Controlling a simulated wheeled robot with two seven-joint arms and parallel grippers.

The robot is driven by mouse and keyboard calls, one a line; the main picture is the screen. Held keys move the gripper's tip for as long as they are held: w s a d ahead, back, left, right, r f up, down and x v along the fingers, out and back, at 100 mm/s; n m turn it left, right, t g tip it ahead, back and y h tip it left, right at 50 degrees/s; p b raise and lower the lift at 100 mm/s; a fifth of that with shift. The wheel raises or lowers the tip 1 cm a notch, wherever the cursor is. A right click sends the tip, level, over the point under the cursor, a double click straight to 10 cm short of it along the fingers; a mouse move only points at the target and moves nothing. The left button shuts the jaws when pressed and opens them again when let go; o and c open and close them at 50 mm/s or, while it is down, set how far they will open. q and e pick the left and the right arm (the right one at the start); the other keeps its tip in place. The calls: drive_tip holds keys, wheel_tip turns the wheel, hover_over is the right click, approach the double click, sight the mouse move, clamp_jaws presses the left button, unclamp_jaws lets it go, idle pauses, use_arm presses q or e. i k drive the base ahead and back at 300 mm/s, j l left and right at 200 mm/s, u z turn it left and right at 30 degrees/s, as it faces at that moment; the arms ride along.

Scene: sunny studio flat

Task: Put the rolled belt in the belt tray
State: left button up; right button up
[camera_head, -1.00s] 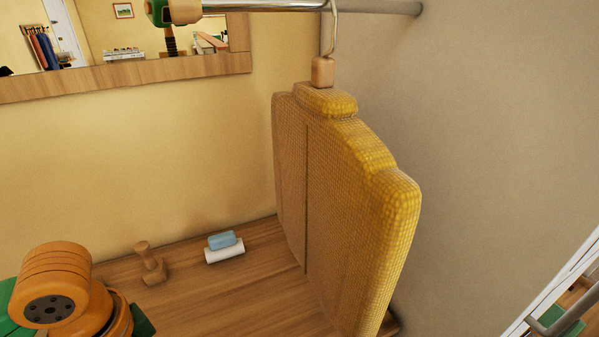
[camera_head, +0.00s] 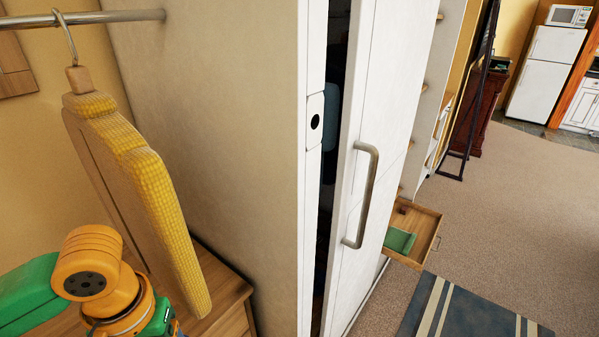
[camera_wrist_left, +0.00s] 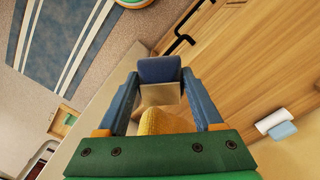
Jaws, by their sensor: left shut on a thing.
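My left gripper (camera_wrist_left: 160,84) is shut on a dark blue rolled thing (camera_wrist_left: 159,69), seemingly the rolled belt, held between its two blue fingertips in the left wrist view. A pale, square-edged patch shows just below the roll. In the head view only my left arm shows, at the lower left; its gripper is out of sight there. An open wooden drawer (camera_head: 428,222) stands out beyond the white door, with a green thing (camera_head: 399,240) in it; I cannot tell whether this is the belt tray. My right gripper is not in view.
A yellow garment (camera_head: 158,205) hangs from a rail (camera_head: 110,17), close to my left arm. A white door (camera_head: 371,130) with a metal handle (camera_head: 363,195) stands to the right of a wall panel. A striped rug (camera_head: 470,310) lies on open carpet. A white-and-blue roll pair (camera_wrist_left: 277,124) lies on wood.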

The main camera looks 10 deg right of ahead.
sight(419, 228)
drive_tip(key=l+z, duration=0.2)
drive_tip(key=z, duration=0.2)
drive_tip(key=l+z, duration=0.2)
drive_tip(key=z, duration=0.25)
drive_tip(key=i+l+z, duration=0.1)
drive_tip(key=z, duration=0.3)
drive_tip(key=i+l+z, duration=0.1)
drive_tip(key=z, duration=0.3)
drive_tip(key=i+l+z, duration=0.1)
drive_tip(key=l+z, duration=0.15)
drive_tip(key=z, duration=0.2)
drive_tip(key=i+u, duration=0.25)
drive_tip(key=i, duration=0.55)
drive_tip(key=i+l+u, duration=0.25)
drive_tip(key=i, duration=0.55)
drive_tip(key=i+u, duration=0.4)
drive_tip(key=i, duration=0.15)
drive_tip(key=i+u, duration=0.4)
drive_tip(key=i, duration=0.15)
drive_tip(key=i+l+u, duration=0.45)
drive_tip(key=i, duration=0.4)
drive_tip(key=j+u, duration=0.05)
